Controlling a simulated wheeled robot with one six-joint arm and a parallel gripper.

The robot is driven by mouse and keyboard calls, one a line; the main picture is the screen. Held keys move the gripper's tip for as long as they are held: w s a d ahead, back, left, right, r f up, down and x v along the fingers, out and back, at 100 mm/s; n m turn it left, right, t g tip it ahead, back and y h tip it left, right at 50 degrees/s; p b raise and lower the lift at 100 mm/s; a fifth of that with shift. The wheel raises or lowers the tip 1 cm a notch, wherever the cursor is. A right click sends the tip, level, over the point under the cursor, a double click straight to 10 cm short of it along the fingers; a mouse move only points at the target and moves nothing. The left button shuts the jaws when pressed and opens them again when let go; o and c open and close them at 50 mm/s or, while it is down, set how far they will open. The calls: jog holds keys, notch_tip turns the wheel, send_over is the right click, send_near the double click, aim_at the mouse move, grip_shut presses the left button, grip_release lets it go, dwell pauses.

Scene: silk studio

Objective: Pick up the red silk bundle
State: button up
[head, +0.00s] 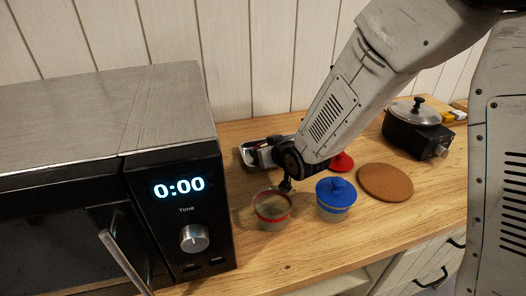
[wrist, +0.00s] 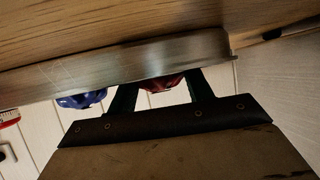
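No red silk bundle is plain in the head view; a red lid-like thing (head: 341,162) shows there, partly behind my arm. In the wrist view a dark red, rounded thing (wrist: 163,83) shows between the finger lines of my gripper (wrist: 164,90), partly cut off by a metal edge. I cannot tell whether it is the bundle or the lid. The two fingers stand apart with an empty gap. In the head view my gripper (head: 286,186) is mostly hidden by the wrist, just behind a red-rimmed glass bowl (head: 273,220).
A blue-lidded jar (head: 335,206) stands right of the bowl. A cork mat (head: 386,182) and black cooker (head: 416,134) lie farther right. A microwave (head: 178,185) blocks the left. The front counter is clear.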

jog(key=c, duration=0.3)
